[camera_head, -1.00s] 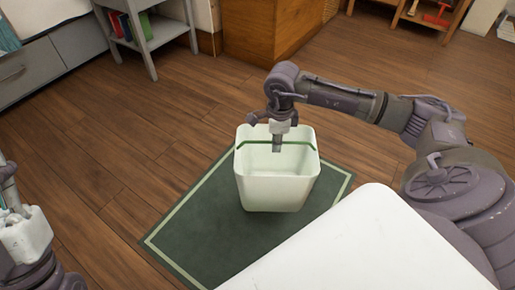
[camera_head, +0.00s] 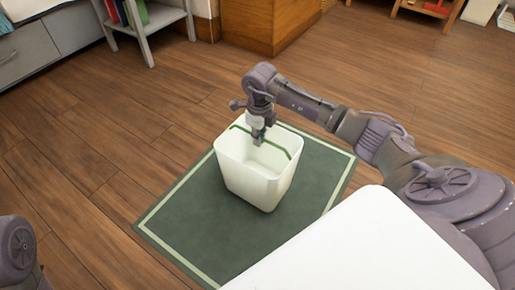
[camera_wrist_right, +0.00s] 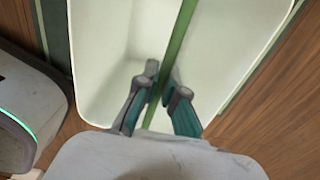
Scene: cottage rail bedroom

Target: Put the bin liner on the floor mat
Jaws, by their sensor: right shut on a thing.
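The bin liner (camera_head: 255,183) is a white, open-topped square tub with a green strip handle (camera_head: 280,147) across its mouth. It is over the middle of the dark green floor mat (camera_head: 185,225), slightly tilted in the head view. I cannot tell whether its base touches the mat. My right gripper (camera_head: 258,139) is at the tub's mouth, shut on the handle. In the right wrist view its fingers (camera_wrist_right: 160,94) straddle the green strip, with the liner's white inside (camera_wrist_right: 100,50) beyond. My left gripper is out of view; only part of my left arm shows at the lower left.
Wooden floor (camera_head: 110,150) surrounds the mat and is clear to the left. A grey shelf stand (camera_head: 160,20) and a wooden cabinet (camera_head: 262,25) stand at the back. A white surface (camera_head: 370,245) fills the lower right.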

